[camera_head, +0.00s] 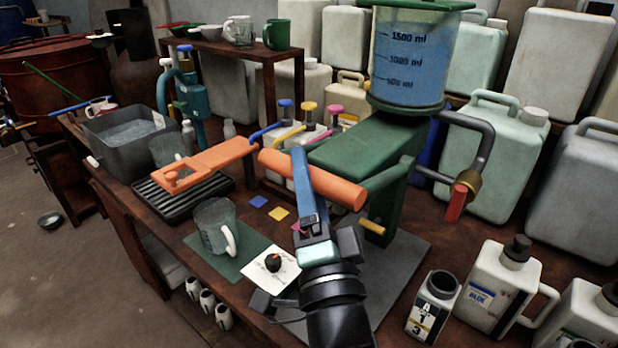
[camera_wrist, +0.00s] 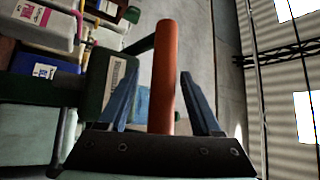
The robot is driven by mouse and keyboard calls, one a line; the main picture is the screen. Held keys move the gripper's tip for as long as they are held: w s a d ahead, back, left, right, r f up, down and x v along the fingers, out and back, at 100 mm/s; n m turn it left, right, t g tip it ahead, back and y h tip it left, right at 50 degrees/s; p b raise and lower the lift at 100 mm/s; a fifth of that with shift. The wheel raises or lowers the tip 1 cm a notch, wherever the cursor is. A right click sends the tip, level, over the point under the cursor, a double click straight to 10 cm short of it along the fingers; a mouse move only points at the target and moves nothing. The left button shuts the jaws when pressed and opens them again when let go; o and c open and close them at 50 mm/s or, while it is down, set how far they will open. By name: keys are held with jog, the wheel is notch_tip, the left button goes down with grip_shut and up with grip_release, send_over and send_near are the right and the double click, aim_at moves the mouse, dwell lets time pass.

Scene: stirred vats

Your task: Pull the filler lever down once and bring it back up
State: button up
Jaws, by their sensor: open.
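The filler is a green machine (camera_head: 375,150) with a clear measuring cylinder (camera_head: 408,60) of blue liquid on top. Its lever has a thick orange handle (camera_head: 342,190), lying across the front of the green body and sloping down to the right in the head view. My gripper (camera_head: 300,165) reaches up to this handle, a blue finger crossing in front of it. In the wrist view the handle (camera_wrist: 164,60) stands between the two spread blue fingers of my gripper (camera_wrist: 160,82), with gaps showing on both sides. The far finger is mostly hidden in the head view.
A glass mug (camera_head: 215,228) stands on a green mat left of my gripper. A white card (camera_head: 270,268) with a small dark object lies close by. Another orange arm (camera_head: 205,165) extends over a black drip tray. A labelled bottle (camera_head: 433,305) and white jugs stand right.

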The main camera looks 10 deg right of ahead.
jog(key=shift+s, duration=0.1)
jog(key=b+v, duration=0.4)
jog(key=v, duration=0.8)
jog(key=shift+s, duration=0.35)
jog(key=shift+f, duration=0.15)
notch_tip(320, 180, up, 7)
jog(key=a+m+g+p, duration=0.1)
jog(key=m+g+p, duration=0.55)
jog(key=p, duration=1.75)
jog(key=shift+t+h, duration=0.4)
jog(key=shift+t, duration=0.05)
jog(key=w, duration=0.4)
jog(key=w+d+f+p, duration=0.1)
jog(key=w, duration=0.3)
jog(key=w+f+p, duration=0.1)
jog(key=w, duration=0.3)
jog(key=shift+w+d, duration=0.2)
